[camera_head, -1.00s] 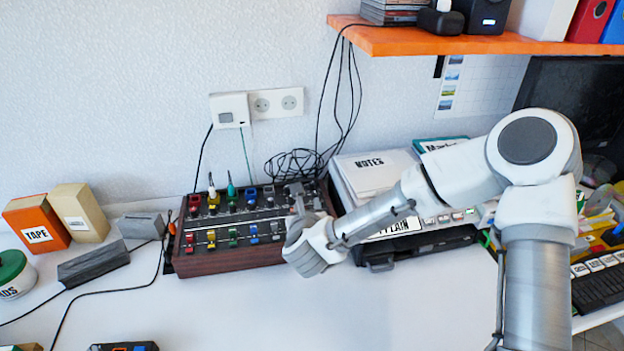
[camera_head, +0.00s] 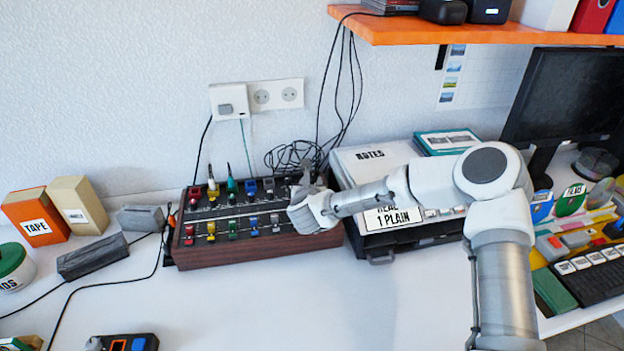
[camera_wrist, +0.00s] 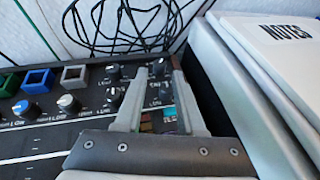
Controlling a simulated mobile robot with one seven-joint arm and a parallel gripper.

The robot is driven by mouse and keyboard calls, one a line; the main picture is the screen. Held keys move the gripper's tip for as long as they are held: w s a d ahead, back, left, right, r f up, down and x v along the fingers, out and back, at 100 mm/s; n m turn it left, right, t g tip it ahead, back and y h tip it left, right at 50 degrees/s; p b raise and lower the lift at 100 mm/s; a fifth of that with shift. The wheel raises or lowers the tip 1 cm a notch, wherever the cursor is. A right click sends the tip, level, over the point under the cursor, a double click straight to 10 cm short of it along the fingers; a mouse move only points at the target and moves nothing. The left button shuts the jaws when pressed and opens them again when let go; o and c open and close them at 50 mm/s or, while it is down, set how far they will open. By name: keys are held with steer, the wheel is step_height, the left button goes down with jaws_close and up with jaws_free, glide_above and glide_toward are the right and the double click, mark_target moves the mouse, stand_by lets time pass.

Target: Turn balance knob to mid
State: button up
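The mixer (camera_head: 262,256) is a dark panel in a wooden case with coloured knobs and sliders, against the wall. My gripper (camera_head: 310,178) is above its right end. In the wrist view, my gripper (camera_wrist: 160,72) is open, its two grey fingers pointing at the panel's far right corner. A small dark knob (camera_wrist: 158,67) with a light top shows between the fingertips; I cannot tell whether they touch it. More small knobs, such as a white-topped one (camera_wrist: 113,70), lie left of the fingers. The knob labels are too small to read, so I cannot tell which is balance.
A stack with a NOTES box (camera_head: 372,160) stands close right of the mixer. Black cables (camera_wrist: 130,25) lie behind the panel. An orange shelf (camera_head: 440,34) hangs above.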

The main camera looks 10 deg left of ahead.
mark_target(312, 176)
steer(key=shift+x, duration=2.5)
jaws_close()
